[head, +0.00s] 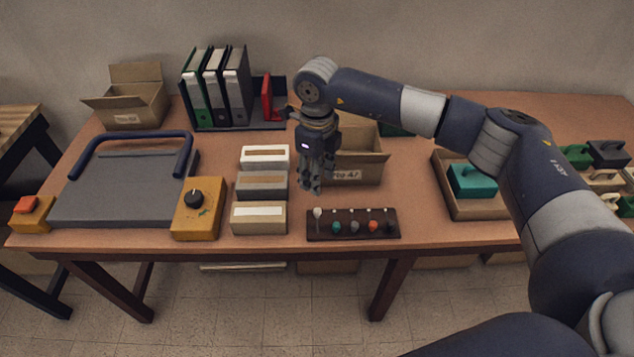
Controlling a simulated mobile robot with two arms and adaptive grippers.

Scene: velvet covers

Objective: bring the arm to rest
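My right arm comes in from the right and reaches over the table (420,205). Its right gripper (313,185) points down and hangs above the middle of the table, in front of an open cardboard box (362,165). The fingers look close together, but they are small and dark and I cannot tell whether they are open or shut. I see nothing held in them. My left gripper is not in view.
A dark rack of small knobs (352,231) lies nearer the front edge. Three flat boxes (262,185) stand left of the gripper. Binders (215,90) stand behind. A tray with a teal block (472,180) is at right; the far left holds a grey press (120,190).

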